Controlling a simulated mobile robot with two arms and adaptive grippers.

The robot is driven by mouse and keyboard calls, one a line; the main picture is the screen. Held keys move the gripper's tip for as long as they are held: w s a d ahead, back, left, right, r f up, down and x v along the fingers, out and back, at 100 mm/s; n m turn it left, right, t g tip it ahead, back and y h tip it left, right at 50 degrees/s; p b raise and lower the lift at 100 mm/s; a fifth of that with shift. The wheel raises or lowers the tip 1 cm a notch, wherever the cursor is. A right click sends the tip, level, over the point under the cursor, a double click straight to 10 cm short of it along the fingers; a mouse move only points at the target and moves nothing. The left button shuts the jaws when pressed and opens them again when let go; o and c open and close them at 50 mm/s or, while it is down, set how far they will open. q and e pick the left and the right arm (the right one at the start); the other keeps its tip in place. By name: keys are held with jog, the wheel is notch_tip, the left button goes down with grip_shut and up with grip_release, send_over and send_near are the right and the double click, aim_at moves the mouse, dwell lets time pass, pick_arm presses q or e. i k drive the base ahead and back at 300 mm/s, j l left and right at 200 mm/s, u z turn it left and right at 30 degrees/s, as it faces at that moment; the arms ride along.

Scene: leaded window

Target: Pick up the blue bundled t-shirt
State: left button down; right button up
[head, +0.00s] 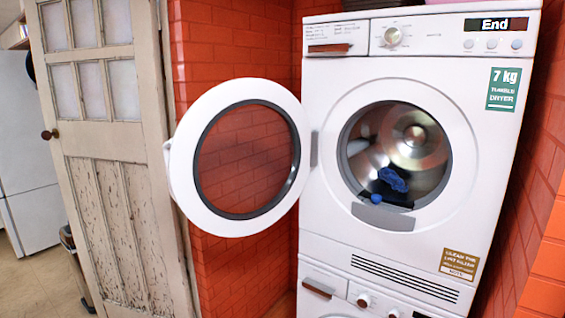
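The blue bundled t-shirt (392,180) lies low inside the drum of the white tumble dryer (340,230), just behind the lip of the opening. A smaller round blue thing (376,198) sits just below it to the left, and I cannot tell if it is part of the same bundle. Something dark lies under and around them. The dryer's round door (236,227) is wide open and swung out to the left. Neither of my grippers is in the head view.
The dryer stands on another white appliance (337,306). Red brick walls (240,50) close in behind and at the right. A worn cream door (103,140) stands at the left, with a white fridge (22,150) beyond it. The open dryer door takes up room left of the opening.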

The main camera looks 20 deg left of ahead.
aim_at(388, 177)
jog(key=j+z, duration=0.15)
jog(key=z, duration=0.25)
jog(key=i+j+z, duration=0.1)
jog(key=z, duration=0.25)
jog(key=j+z, duration=0.25)
jog(key=j, duration=0.65)
jog(key=j+z, duration=0.2)
jog(key=j, duration=0.65)
jog(key=k+j+z, duration=0.1)
jog(key=j+z, duration=0.15)
jog(key=j, duration=0.65)
jog(key=k+j, duration=0.1)
jog(key=j, duration=0.8)
jog(key=k+j, duration=0.15)
jog(key=j, duration=0.3)
